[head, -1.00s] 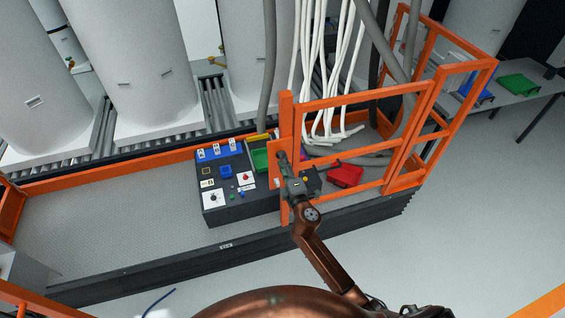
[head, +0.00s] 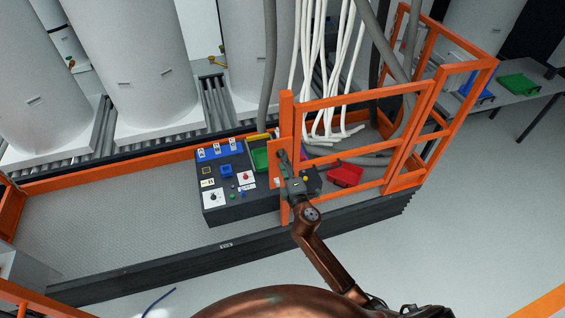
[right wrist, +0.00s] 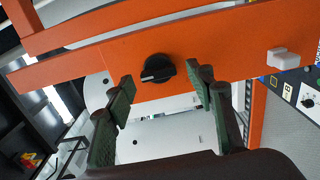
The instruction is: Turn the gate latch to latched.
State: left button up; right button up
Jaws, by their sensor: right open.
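The gate latch (right wrist: 157,69) is a round black knob with a pale mark, set on an orange plate of the gate. My right gripper (right wrist: 163,84) is open, with one dark green-padded finger on each side of the knob in the right wrist view. The fingers look apart from the knob, and its depth between them is hard to judge. In the head view my right gripper (head: 281,158) is at the left post of the orange gate (head: 360,100), and the latch is hidden there. My left gripper is not in view.
A white block (right wrist: 284,59) sticks out from the orange plate beside the latch. A control box (head: 228,190) with knobs and buttons stands left of the gate on the platform (head: 110,215). A red bin (head: 344,174) and white hoses (head: 325,75) are behind the gate bars.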

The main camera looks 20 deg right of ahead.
jog(key=s, duration=1.2)
jog(key=shift+d, duration=0.2)
